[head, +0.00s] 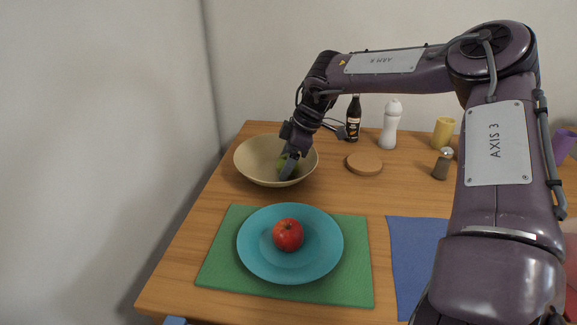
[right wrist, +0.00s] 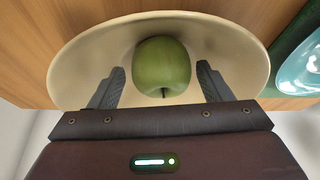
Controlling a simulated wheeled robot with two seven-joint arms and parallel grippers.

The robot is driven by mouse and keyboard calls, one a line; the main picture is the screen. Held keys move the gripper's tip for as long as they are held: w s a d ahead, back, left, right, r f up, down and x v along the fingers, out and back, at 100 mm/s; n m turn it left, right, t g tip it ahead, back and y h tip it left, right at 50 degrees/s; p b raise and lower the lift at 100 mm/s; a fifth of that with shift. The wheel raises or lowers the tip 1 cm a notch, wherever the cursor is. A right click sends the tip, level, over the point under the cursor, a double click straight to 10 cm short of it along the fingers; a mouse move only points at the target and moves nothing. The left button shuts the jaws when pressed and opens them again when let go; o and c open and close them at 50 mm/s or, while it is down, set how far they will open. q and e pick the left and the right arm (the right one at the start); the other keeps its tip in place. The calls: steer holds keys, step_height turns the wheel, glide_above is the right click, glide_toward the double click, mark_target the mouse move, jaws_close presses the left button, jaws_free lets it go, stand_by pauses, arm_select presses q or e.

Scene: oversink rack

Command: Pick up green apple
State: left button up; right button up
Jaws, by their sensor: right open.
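The green apple (head: 282,163) lies in the beige bowl (head: 250,160) at the back left of the table, partly hidden by my right gripper in the head view. My right gripper (head: 288,172) reaches down into the bowl. In the right wrist view the green apple (right wrist: 162,66) sits in the bowl (right wrist: 85,60), ahead of and between the two spread fingers of my right gripper (right wrist: 161,83). Gaps show between each finger and the apple. My left gripper is not in view.
A red apple (head: 288,235) sits on a blue plate (head: 262,265) on a green mat (head: 355,280) in front of the bowl. A dark bottle (head: 353,120), white bottle (head: 390,125), round wooden coaster (head: 364,163), pepper shaker (head: 442,164) and yellow cup (head: 442,132) stand right of it.

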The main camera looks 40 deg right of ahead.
steer(key=shift+s+a+f, duration=0.15)
steer(key=shift+f, duration=0.5)
steer(key=c, duration=1.1)
